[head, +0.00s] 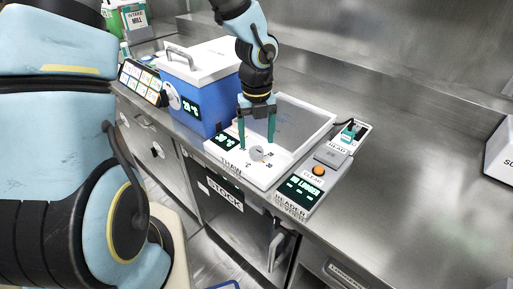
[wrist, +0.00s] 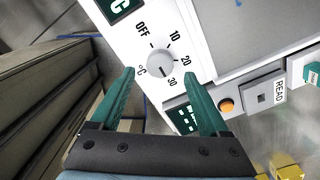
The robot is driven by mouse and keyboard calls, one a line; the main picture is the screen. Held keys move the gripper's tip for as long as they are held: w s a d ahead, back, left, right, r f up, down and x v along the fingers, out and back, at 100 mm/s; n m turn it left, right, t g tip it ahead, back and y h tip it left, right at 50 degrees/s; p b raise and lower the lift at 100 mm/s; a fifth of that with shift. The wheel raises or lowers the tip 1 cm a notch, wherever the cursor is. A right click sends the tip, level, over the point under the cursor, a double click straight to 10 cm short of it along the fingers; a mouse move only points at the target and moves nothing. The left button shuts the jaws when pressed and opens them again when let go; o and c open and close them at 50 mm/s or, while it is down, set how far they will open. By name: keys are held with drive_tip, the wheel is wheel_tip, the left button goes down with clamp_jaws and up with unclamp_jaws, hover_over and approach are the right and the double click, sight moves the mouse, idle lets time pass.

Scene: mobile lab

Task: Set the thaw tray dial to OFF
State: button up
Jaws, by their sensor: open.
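The white thaw tray (head: 232,166) stands on the steel counter, with "THAW" on its front. Its round grey dial (head: 257,153) is on the front panel and also shows in the wrist view (wrist: 160,61). OFF, 10, 20 and 30 are printed around the dial; its pointer seems to face 30, but the mark is hard to make out. My gripper (head: 257,145) points down over the panel with its green fingers apart and empty. In the wrist view the fingertips (wrist: 160,74) lie either side of the dial's near edge; I cannot tell if they touch it.
A blue box (head: 208,98) with a white lid and a "20" display stands left of the tray. A reader unit (head: 297,194) with an orange button (head: 318,170) is close on the right.

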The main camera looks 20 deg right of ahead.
sight(256, 150)
drive_tip(key=shift+f, duration=1.9)
clamp_jaws()
